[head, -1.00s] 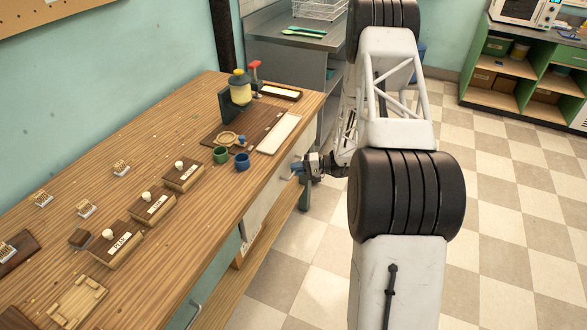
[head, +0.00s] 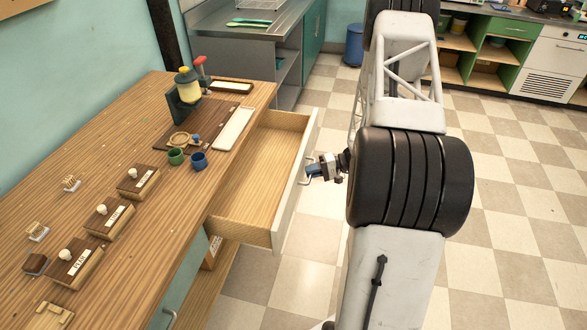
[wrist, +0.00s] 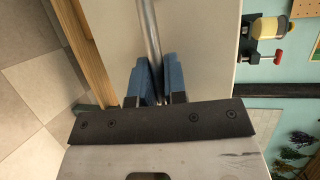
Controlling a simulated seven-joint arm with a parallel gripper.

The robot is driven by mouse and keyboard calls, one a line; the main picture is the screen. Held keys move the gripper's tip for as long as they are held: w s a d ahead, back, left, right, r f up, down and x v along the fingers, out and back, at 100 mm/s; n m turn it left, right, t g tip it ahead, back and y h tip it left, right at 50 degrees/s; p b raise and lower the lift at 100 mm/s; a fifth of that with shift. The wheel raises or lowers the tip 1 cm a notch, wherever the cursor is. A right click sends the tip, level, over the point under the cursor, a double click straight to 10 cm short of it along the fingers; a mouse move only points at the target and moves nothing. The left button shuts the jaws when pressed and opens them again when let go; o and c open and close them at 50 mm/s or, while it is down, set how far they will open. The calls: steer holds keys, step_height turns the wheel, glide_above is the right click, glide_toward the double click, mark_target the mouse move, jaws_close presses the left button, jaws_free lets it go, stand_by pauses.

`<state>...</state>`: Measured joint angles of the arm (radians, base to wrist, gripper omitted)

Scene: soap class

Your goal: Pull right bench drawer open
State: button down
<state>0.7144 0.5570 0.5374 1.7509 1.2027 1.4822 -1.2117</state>
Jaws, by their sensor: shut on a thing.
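The right bench drawer (head: 262,172) stands well out from the wooden bench in the head view, and its inside looks empty. Its pale front (head: 296,187) carries a metal bar handle (head: 306,171). My gripper (head: 314,170) is at this handle, on the outer side of the drawer front. In the wrist view, the blue fingers of my gripper (wrist: 156,84) are shut on the metal handle (wrist: 150,40), one on each side of the bar. The drawer front fills the middle of that view.
The bench top (head: 110,150) holds wooden boxes with white knobs, a green cup (head: 175,156), a blue cup (head: 198,160) and a yellow bottle (head: 187,84). A metal sink counter (head: 230,22) stands behind. The tiled floor right of the drawer is clear around my arm.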

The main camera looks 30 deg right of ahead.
steer(key=s+d, duration=0.4)
steer(key=shift+d, duration=0.15)
steer(key=shift+s, duration=0.1)
steer(key=c, duration=1.2)
jaws_free()
steer(key=shift+v, duration=3.85)
